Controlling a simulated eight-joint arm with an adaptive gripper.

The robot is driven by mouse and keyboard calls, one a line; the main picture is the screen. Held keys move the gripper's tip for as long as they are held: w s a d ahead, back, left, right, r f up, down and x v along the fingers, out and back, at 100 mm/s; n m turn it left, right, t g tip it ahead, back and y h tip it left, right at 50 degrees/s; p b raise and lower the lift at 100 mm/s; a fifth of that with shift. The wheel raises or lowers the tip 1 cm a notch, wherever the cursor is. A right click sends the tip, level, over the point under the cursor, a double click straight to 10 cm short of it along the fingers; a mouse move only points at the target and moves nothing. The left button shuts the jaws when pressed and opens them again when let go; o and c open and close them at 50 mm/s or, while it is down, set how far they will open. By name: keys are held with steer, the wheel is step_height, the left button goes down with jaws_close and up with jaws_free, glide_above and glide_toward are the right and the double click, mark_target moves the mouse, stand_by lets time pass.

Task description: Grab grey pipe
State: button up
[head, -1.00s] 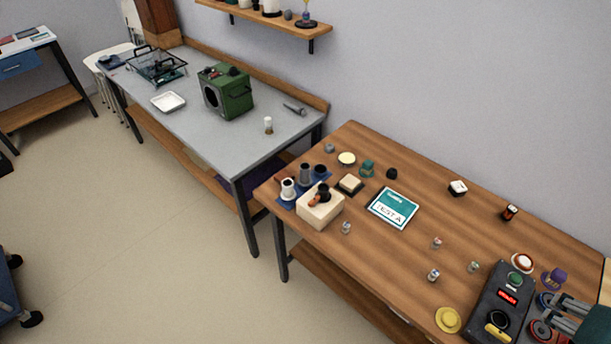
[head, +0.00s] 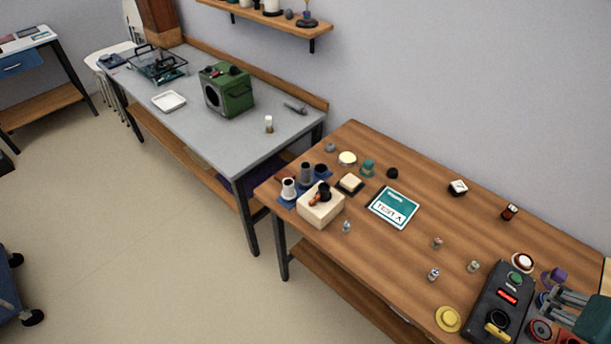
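A grey cylinder (head: 305,172) stands upright on a blue mat at the left end of the wooden table. Another grey, tube-like piece (head: 295,107) lies on the metal-topped table near its back right edge. I cannot tell for sure which of them is the grey pipe. My gripper (head: 551,297) is at the lower right, over the wooden table beside the black control box. Its two grey fingers point left with a gap between them, and nothing shows between them. It is far from both grey pieces.
The black control box (head: 502,300) with buttons stands left of my gripper. A cream box (head: 320,207) stands in front of the blue mat. A tablet-like sign (head: 394,207) lies mid-table.

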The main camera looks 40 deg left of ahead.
steer(key=w+a+r+n+g+y+p, duration=0.1)
steer(key=w+a+r+n, duration=0.1)
steer(key=w+a, duration=0.45)
steer(key=w+a+r+n+g+p, duration=0.1)
steer(key=w+a+n+p, duration=0.15)
steer(key=a, duration=0.65)
steer(key=w+a+r+n+g+y, duration=0.1)
steer(key=w+a+r+n, duration=0.15)
steer(key=w+a, duration=0.45)
steer(key=n+g+h+p, duration=0.2)
steer(key=n+g+p, duration=0.3)
steer(key=n, duration=0.5)
glide_toward(306, 166)
steer(key=shift+t, duration=0.5)
step_height(306, 166, down, 6)
steer(key=shift+s+r+p, duration=0.1)
steer(key=shift+s+p, duration=0.1)
steer(key=shift+p, duration=0.15)
steer(key=shift+s+a+n, duration=0.15)
steer(key=shift+n, duration=0.15)
steer(key=shift+f, duration=0.3)
steer(key=shift+f, duration=1.2)
steer(key=shift+f, duration=0.1)
